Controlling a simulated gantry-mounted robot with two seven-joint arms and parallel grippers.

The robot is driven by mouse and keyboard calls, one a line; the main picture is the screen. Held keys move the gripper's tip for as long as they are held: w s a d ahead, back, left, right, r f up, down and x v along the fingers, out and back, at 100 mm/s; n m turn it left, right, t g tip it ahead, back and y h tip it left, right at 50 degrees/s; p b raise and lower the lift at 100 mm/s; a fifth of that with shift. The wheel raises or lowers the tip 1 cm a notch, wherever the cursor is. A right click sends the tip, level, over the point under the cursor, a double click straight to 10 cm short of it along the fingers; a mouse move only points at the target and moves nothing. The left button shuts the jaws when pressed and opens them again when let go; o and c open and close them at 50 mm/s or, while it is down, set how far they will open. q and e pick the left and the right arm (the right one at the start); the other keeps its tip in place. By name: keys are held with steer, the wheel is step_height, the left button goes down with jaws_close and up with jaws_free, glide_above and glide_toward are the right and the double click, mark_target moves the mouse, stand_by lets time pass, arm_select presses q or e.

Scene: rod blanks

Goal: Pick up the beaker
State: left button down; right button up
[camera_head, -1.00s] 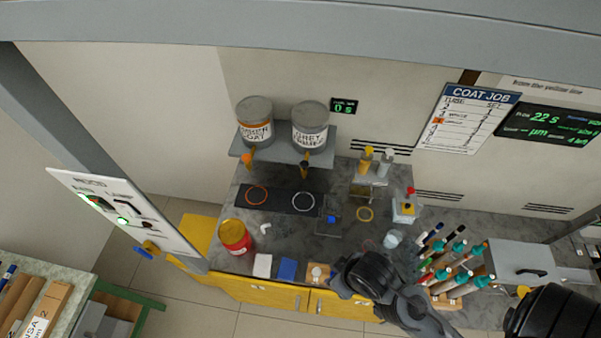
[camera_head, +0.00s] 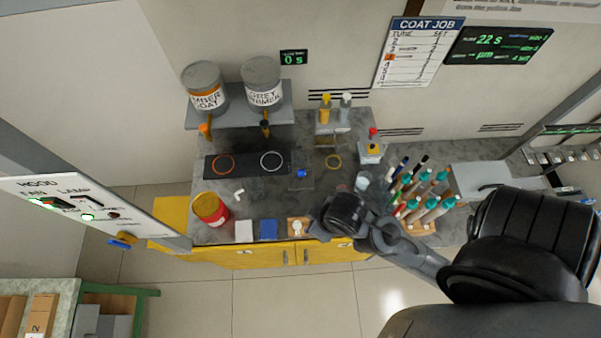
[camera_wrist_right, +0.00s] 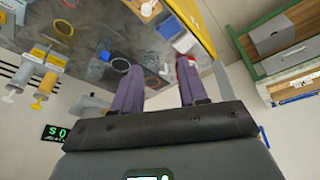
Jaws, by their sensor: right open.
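A small clear cup that looks like the beaker (camera_head: 362,181) stands on the grey bench in the head view, left of the marker rack. I cannot pick it out with certainty in the right wrist view. My right arm reaches over the bench's front edge, with its dark wrist just below and left of the cup. My right gripper (camera_wrist_right: 156,80) shows in the right wrist view with two purple-grey fingers apart and nothing between them. Its fingers are hidden in the head view. My left gripper is not in view.
A rack of several markers (camera_head: 425,200) stands right of the cup. A red-and-yellow can (camera_head: 210,208) stands at the bench's left front. A small dispenser with a red top (camera_head: 371,146) stands behind the cup. Two paint tins (camera_head: 262,82) sit on a shelf.

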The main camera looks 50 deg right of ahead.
steer(key=o, duration=1)
